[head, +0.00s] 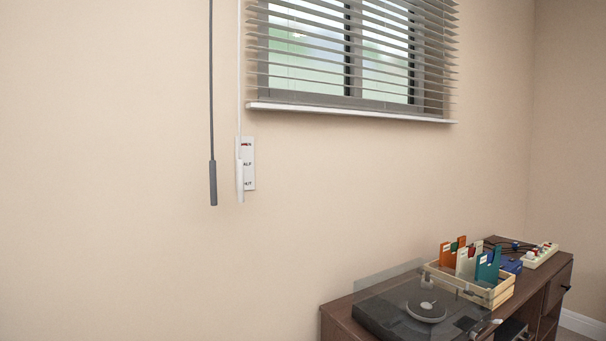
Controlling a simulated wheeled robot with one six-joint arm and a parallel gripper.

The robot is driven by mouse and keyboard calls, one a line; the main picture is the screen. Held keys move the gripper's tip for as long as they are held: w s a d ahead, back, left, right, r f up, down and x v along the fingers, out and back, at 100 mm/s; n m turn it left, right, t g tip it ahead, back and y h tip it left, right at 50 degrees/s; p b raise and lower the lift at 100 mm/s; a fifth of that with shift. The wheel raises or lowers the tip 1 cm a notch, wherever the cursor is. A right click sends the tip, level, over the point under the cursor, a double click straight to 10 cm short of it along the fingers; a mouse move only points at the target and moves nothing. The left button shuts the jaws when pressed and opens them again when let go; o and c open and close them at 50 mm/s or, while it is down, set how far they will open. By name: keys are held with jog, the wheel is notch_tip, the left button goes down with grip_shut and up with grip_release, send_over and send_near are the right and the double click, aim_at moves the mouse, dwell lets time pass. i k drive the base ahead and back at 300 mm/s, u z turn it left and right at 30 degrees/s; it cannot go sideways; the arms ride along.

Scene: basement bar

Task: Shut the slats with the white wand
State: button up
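The white wand (240,181) hangs upright at the left of the window, in front of a small white wall plate with dark and red marks. A dark grey wand or cord pull (213,183) hangs just left of it, apart from it. The blind's grey slats (300,43) cover the window and are tilted open, with bright gaps showing the outside between them. My gripper is not in the head view.
A dark wooden cabinet (335,313) stands at the lower right, bearing a turntable (400,312), a wooden crate (492,298) of coloured dividers and a power strip (541,256). The wall at left is bare.

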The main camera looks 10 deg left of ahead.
aim_at(240, 162)
jog(key=z, duration=0.25)
jog(key=i, duration=0.7)
jog(key=u, duration=0.5)
jog(key=i, duration=0.55)
jog(key=u, duration=0.6)
